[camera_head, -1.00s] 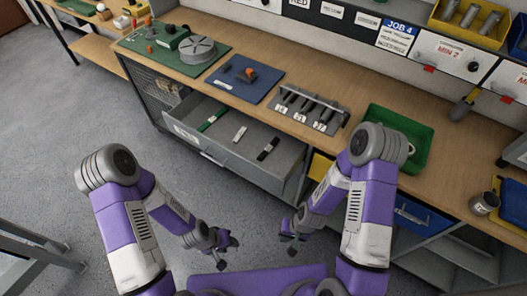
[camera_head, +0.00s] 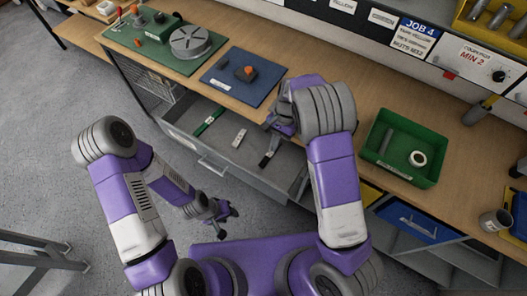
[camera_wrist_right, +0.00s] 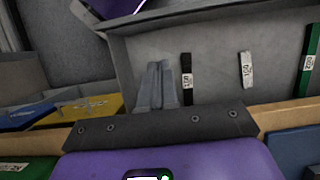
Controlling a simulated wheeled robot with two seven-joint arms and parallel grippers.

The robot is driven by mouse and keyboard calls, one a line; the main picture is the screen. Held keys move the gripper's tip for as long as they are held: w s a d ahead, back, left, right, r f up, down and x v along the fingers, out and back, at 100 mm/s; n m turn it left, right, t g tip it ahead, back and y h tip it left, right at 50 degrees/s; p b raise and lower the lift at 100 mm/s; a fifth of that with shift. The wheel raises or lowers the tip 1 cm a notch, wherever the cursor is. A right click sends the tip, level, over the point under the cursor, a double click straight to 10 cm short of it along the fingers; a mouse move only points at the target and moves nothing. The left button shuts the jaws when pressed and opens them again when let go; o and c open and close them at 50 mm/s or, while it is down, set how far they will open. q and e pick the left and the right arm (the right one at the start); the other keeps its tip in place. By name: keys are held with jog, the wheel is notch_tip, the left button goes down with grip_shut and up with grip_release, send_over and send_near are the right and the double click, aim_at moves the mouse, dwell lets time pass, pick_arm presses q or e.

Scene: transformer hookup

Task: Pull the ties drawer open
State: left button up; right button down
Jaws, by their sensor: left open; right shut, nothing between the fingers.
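The grey ties drawer (camera_head: 180,142) stands pulled out below the bench, with its bar handle (camera_head: 212,168) on the front. A green tie (camera_head: 208,121), a white tie (camera_head: 239,138) and a black tie (camera_head: 266,162) lie apart inside it. The right wrist view shows the black tie (camera_wrist_right: 187,78), white tie (camera_wrist_right: 246,70) and green tie (camera_wrist_right: 308,62) too. My right gripper (camera_wrist_right: 159,68) is shut and empty over the drawer, beside the black tie. In the head view its fingers are largely hidden by my wrist. My left gripper (camera_head: 228,210) is open and empty in front of the drawer.
On the bench are a green mat with a grey disc (camera_head: 190,42), a blue mat (camera_head: 238,82) and a green tray (camera_head: 405,145). A mug (camera_head: 494,222) stands at right. A blue bin (camera_head: 410,222) sits below the bench.

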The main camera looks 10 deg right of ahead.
aim_at(262, 181)
jog(key=s+a+f, duration=0.1)
jog(key=s+f, duration=0.1)
jog(key=f, duration=0.1)
jog(key=s+a+f+b, duration=0.1)
jog(key=s+a+f, duration=0.1)
jog(key=f, duration=0.1)
jog(key=s+a+f, duration=0.1)
jog(key=s+f, duration=0.2)
jog(key=shift+a, duration=0.4)
pick_arm(q)
jog(key=shift+s+f, duration=0.45)
jog(key=shift+f, duration=0.1)
